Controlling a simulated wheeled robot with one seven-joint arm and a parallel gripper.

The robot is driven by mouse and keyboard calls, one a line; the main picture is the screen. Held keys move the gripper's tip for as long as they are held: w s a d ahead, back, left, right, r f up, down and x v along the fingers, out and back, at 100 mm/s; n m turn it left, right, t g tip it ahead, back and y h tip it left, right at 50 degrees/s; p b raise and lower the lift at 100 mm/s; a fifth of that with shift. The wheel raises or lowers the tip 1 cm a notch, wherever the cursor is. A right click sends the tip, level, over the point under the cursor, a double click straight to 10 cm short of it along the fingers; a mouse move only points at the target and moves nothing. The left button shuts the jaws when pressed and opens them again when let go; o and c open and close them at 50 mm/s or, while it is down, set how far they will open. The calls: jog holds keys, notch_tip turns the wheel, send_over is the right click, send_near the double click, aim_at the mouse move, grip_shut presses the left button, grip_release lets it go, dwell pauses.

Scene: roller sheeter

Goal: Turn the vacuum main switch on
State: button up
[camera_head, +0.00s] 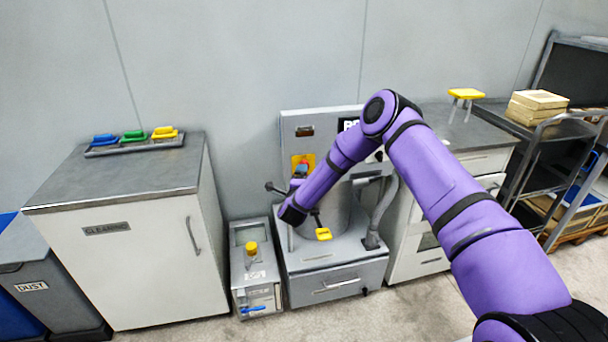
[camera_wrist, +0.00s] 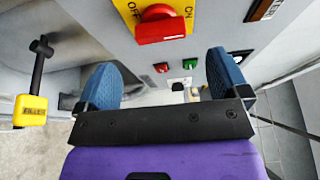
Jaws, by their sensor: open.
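The vacuum main switch appears to be the red rotary knob (camera_wrist: 160,27) on a yellow plate (camera_wrist: 127,10) at the top of the wrist view. A partly cut-off label, apparently "ON", shows at the plate's right; the knob's setting is unclear. In the head view the yellow plate (camera_head: 311,158) is on the machine's upright panel, partly hidden by my gripper. My gripper (camera_wrist: 164,80) is open, with two blue finger pads apart and nothing between them. The knob is beyond the fingertips, above the gap in the wrist view, with no contact visible. In the head view my gripper (camera_head: 300,174) is before the panel.
Green (camera_wrist: 190,63) and red (camera_wrist: 161,67) buttons are below the switch. A black lever with a yellow tag (camera_wrist: 30,110) juts out at left. A cleaning cabinet (camera_head: 115,190) stands left of the machine, and a small box with a yellow knob (camera_head: 252,247) sits between.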

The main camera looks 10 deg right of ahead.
jog(key=shift+v, duration=1.9)
jog(key=shift+w+r, duration=0.1)
notch_tip(320, 180, up, 19)
jog(key=a+n+y, duration=0.2)
jog(key=n+y, duration=0.5)
jog(key=n, duration=0.2)
jog(key=s+d+r+n+g+y, duration=0.1)
jog(key=s+r+n+g, duration=0.15)
jog(key=s+r, duration=0.35)
jog(key=s+d+r+n+g+y, duration=0.1)
jog(key=s+r+n, duration=0.3)
jog(key=r, duration=0.5)
jog(key=s+d+r+n+g, duration=0.2)
jog(key=s+d, duration=0.1)
jog(key=s, duration=1.1)
jog(key=s+d+r+n+g+h, duration=0.1)
jog(key=s+d+r+n+g, duration=0.1)
jog(key=s, duration=1.2)
jog(key=s+d+r+n+g+h, duration=0.1)
jog(key=s+d+r+n+g, duration=0.2)
jog(key=s, duration=1.1)
jog(key=d+g, duration=0.1)
jog(key=d, duration=0.2)
jog(key=shift+s+r, duration=0.2)
jog(key=shift+s, duration=0.15)
